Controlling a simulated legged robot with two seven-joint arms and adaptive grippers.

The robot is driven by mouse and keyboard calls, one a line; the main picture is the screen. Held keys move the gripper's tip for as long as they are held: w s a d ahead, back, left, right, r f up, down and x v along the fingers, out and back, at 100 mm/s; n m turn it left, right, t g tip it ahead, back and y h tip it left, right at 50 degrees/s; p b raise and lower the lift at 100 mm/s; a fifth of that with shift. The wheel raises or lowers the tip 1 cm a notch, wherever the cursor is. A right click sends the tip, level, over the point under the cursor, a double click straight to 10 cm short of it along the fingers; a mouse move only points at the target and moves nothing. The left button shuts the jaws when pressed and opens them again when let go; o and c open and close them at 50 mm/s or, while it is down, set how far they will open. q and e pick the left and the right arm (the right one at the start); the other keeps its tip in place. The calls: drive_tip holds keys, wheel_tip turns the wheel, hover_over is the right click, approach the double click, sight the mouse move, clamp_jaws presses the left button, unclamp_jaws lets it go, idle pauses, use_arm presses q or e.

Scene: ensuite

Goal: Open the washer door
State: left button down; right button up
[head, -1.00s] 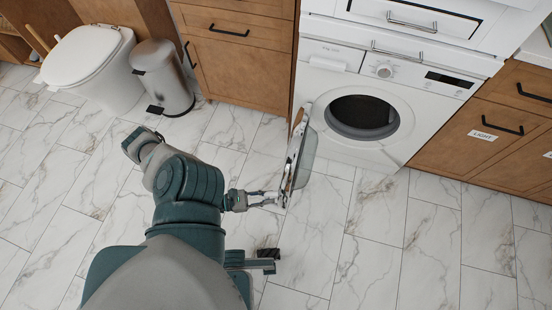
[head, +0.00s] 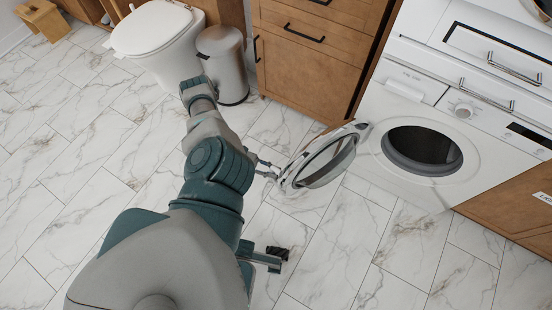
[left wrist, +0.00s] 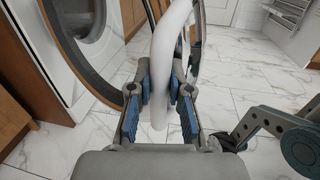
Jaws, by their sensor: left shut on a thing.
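The white front-loading washer (head: 385,178) stands at the right in the head view, with its round dark drum opening (head: 422,150) uncovered. Its round door (head: 345,157), with a pale rim and glass middle, stands swung out to the left of the opening. My left gripper (head: 270,170) is at the door's outer edge, away from the washer. The washer front (left wrist: 75,45) shows at the left there.
A wooden cabinet (head: 305,62) stands left of the washer, behind the door. A metal bin (head: 222,65) and a white toilet (head: 155,35) are further left. Another wooden cabinet (head: 520,205) adjoins the washer on the right. The marble floor (head: 335,240) before the washer is clear.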

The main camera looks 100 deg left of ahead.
use_arm(q)
drive_tip(key=shift+f, duration=0.1)
drive_tip(key=c, duration=1.1)
unclamp_jaws()
drive_tip(key=v, duration=1.2)
drive_tip(key=shift+w, duration=0.1)
